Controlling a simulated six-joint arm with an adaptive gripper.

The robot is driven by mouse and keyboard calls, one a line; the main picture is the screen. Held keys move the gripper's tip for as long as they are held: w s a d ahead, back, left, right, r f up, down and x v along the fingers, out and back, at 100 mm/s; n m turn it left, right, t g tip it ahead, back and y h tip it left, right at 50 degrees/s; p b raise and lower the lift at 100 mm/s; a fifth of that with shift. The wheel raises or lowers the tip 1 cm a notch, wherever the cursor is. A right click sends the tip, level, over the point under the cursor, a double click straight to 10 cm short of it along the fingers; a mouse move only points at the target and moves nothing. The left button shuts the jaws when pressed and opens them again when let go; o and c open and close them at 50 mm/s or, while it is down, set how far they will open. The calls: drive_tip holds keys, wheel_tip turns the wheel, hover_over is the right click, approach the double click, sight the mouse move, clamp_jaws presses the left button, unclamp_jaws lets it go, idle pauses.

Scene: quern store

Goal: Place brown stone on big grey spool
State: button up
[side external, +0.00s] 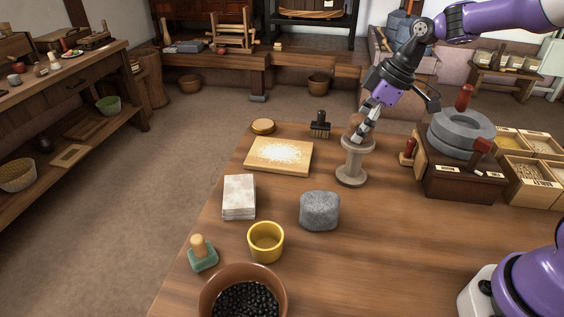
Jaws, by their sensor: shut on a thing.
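The brown stone (355,122) is at the top of the big grey spool (352,174), partly hidden by my fingers. The spool stands upright on the wooden table, with a wide round base and a flat round top. My gripper (362,130) reaches down from the upper right, tilted, and is shut on the brown stone. The stone is right over the spool's top disc; I cannot tell whether it rests on it or hangs just above.
A grey stone block (320,211), a yellow cup (266,242) and a bowl of dark beans (243,296) stand nearer. A board with pale grain (279,155) and a brush (320,124) lie left of the spool. A quern (461,135) stands close on the right.

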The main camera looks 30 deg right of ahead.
drive_tip(key=o, duration=1.4)
drive_tip(key=s+r+m, duration=0.2)
drive_tip(key=s+r, duration=0.3)
drive_tip(key=r, duration=0.7)
drive_tip(key=s+a+f+m+t+h, duration=0.1)
drive_tip(key=s+f+m, duration=0.2)
drive_tip(key=s, duration=0.3)
drive_tip(key=s+a+f+m+t+h, duration=0.1)
drive_tip(key=s+a+f+m+h, duration=0.1)
drive_tip(key=s, duration=0.4)
drive_tip(key=shift+f+m, duration=0.45)
drive_tip(key=shift+m, duration=0.55)
drive_tip(key=shift+a, duration=0.1)
